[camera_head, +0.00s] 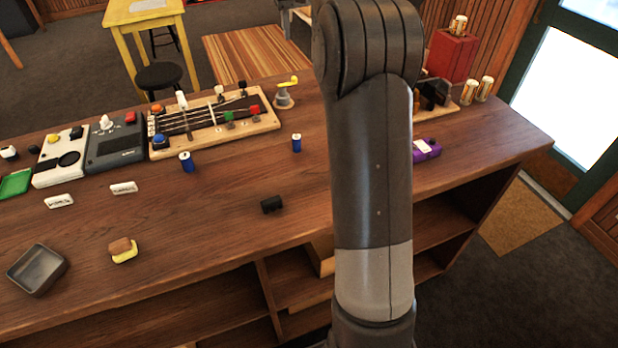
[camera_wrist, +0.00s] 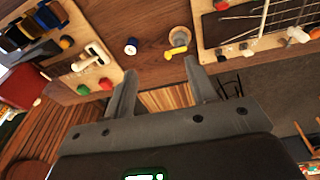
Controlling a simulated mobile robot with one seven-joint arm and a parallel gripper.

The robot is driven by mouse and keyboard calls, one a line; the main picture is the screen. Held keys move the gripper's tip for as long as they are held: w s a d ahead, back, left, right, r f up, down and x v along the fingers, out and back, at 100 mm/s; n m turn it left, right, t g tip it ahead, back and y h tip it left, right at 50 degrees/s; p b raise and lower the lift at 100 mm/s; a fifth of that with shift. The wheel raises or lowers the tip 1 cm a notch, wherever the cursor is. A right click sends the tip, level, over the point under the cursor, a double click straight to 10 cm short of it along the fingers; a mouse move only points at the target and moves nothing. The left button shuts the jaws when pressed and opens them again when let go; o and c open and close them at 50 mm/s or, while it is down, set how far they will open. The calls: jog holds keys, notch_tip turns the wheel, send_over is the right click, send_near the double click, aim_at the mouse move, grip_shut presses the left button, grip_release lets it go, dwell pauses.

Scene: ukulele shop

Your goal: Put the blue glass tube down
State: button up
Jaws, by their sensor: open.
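Two short blue cylinders stand upright on the wooden counter (camera_head: 240,200): one blue tube (camera_head: 297,143) right of the string board, and another blue cylinder (camera_head: 187,162) in front of that board. I cannot tell for sure which is the glass tube. The right-hand one also shows in the wrist view (camera_wrist: 131,48), with a pale top, beside the yellow-handled crank. My gripper (camera_wrist: 162,66) is open, with nothing between its fingers; the blue tube stands apart, just beyond the left fingertip in the picture. In the head view my arm hides the gripper.
The string board (camera_head: 215,130) and yellow-handled crank (camera_head: 284,98) stand at the back edge. A black cylinder (camera_head: 271,205), sponge (camera_head: 123,251), grey tray (camera_head: 37,268) and purple item (camera_head: 426,150) lie around. The counter's middle front is mostly clear.

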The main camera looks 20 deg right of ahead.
jog(key=s+a+r+t, duration=0.1)
jog(key=s+a, duration=0.4)
jog(key=s, duration=0.5)
jog(key=s+a+r+t, duration=0.1)
jog(key=s+a, duration=0.4)
jog(key=s, duration=0.4)
jog(key=s+a+f+t, duration=0.1)
jog(key=s+a+f, duration=0.1)
jog(key=s+f, duration=0.4)
jog(key=s+a+f+t, duration=0.1)
jog(key=s+f, duration=0.6)
jog(key=s, duration=0.7)
jog(key=shift+a+f+n+y, duration=0.2)
jog(key=shift+a+n+y, duration=0.2)
jog(key=shift+c, duration=0.5)
